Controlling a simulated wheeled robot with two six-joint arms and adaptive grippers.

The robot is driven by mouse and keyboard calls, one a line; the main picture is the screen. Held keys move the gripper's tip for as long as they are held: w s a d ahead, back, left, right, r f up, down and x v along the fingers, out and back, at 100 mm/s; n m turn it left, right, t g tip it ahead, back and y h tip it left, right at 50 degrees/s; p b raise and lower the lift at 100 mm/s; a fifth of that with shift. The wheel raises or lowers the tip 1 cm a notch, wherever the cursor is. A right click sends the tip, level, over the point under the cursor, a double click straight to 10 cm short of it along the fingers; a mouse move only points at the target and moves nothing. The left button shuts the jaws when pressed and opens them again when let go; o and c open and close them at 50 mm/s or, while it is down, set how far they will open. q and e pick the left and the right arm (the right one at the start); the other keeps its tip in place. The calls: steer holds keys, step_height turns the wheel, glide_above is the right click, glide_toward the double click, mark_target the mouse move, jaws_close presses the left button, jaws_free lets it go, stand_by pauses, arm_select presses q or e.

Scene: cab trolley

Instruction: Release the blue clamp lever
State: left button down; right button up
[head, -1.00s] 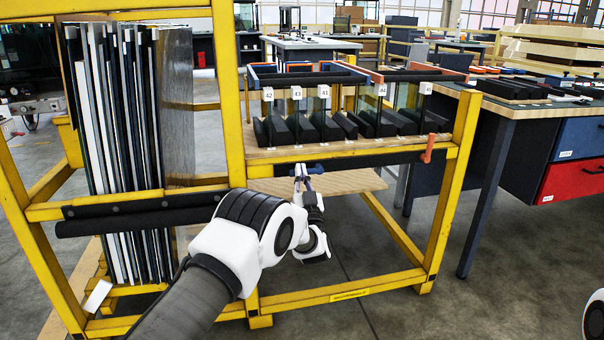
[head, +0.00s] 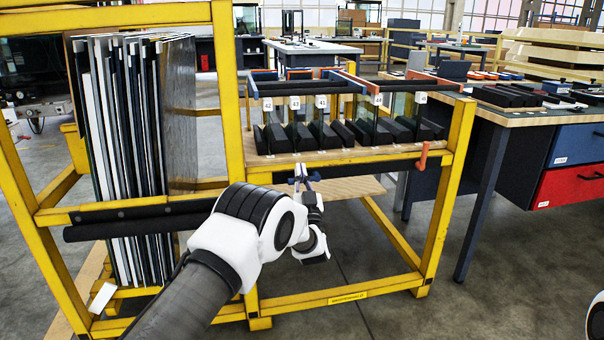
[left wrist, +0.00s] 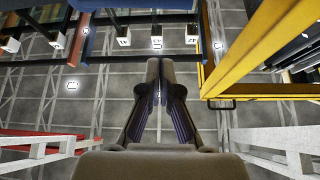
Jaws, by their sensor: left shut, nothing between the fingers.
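The blue clamp lever (head: 315,177) shows as a small blue piece at the black front bar of the yellow rack, partly hidden by my left gripper. My left gripper (head: 300,167) is in front of that bar, with its fingertips beside the lever and pointing up. It is shut and empty. In the left wrist view its dark fingers (left wrist: 159,68) meet, with nothing between them; whether they touch the lever I cannot tell. My right gripper is out of view.
An orange lever (head: 422,156) hangs at the right end of the bar. The yellow rack (head: 450,180) holds glass panes in black slots and tall panels (head: 135,150) at left. A workbench (head: 555,112) stands to the right.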

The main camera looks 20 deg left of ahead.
arm_select(q)
steer(key=p+v, duration=0.1)
steer(key=v, duration=0.7)
steer(key=shift+f+p, duration=0.4)
steer(key=shift+f, duration=0.05)
steer(key=shift+w+d+f, duration=0.1)
steer(key=shift+w, duration=0.05)
